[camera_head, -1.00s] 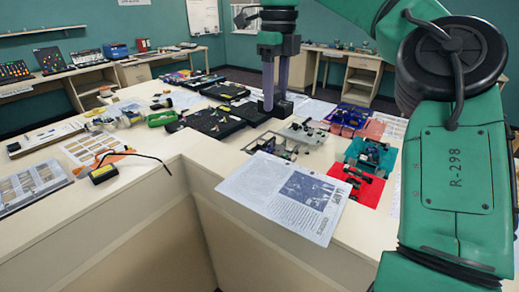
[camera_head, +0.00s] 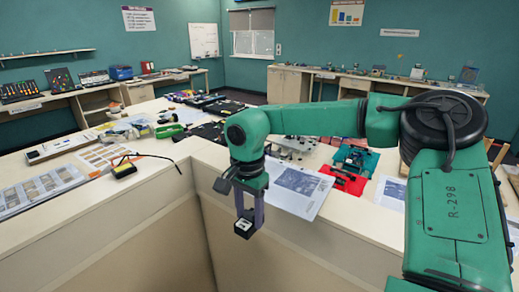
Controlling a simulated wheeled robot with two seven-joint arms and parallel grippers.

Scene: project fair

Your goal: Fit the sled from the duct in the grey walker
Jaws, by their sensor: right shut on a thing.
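My right gripper (camera_head: 248,222) hangs from the green arm near the middle, fingers pointing down. Its purple fingers are shut on a small black block with a pale face (camera_head: 243,228), which looks like the sled. It is held in the air by the table's inner front corner, left of the printed sheet. A grey mat with small machine parts (camera_head: 294,146), which seems to bear the grey walker, lies behind my forearm and is partly hidden by it. I cannot make out the walker's shape. The duct cannot be told apart. My left gripper is out of view.
A printed sheet (camera_head: 298,190) overhangs the table edge. A red mat (camera_head: 346,180) and a teal mat (camera_head: 356,160) with small machines lie to its right. Black trays (camera_head: 208,130) lie behind. A cable with a yellow-black box (camera_head: 124,169) lies on the left table.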

